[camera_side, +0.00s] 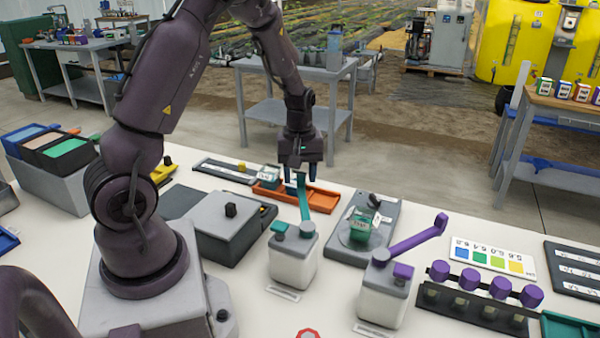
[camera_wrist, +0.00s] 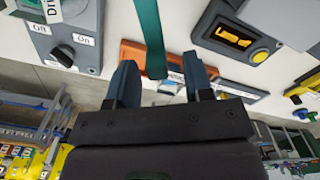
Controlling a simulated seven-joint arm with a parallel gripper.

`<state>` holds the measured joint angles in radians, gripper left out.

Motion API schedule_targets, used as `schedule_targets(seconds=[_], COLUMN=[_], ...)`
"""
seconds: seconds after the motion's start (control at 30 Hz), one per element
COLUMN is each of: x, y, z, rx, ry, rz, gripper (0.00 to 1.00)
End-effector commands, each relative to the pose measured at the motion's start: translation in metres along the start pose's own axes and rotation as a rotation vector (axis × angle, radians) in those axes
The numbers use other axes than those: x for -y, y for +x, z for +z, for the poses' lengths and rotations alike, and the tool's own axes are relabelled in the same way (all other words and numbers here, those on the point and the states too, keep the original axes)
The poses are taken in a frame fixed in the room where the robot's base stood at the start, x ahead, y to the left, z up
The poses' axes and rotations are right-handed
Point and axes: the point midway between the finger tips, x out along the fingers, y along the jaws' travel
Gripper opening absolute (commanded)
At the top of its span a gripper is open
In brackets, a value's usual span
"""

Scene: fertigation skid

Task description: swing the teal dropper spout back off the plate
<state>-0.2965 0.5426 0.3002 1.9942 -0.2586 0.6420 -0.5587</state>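The teal dropper bottle (camera_side: 293,262) stands on the white table. Its teal spout (camera_side: 305,205) points toward the back, left of the grey plate (camera_side: 352,250) and clear of it. A green cup (camera_side: 360,226) stands on the plate. My gripper (camera_side: 301,176) is low over the spout's far end. In the wrist view, the spout (camera_wrist: 150,35) comes down from the top, and its end lies between the fingers of my gripper (camera_wrist: 158,80). The fingers are open, with gaps on both sides of the spout. The plate's Off/On switch (camera_wrist: 62,57) shows at upper left.
An orange tray (camera_side: 322,200) lies behind the bottle, under my gripper. A purple dropper bottle (camera_side: 384,298) stands to the right, its purple spout (camera_side: 420,233) angled right. A grey box (camera_side: 225,225) stands left. A color chart (camera_side: 487,260) and purple-capped vials (camera_side: 485,283) lie farther right.

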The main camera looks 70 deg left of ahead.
Motion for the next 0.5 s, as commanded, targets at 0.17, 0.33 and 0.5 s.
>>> schedule_targets(seconds=[0.17,0.33,0.5], x=[-0.001,-0.002,-0.001], y=[-0.001,-0.018,-0.054], z=[0.0,-0.001,0.0], rx=[-0.001,-0.004,-0.005], ry=[0.002,0.003,0.003], rz=[0.001,0.005,0.006], gripper=[0.47,0.47,0.47])
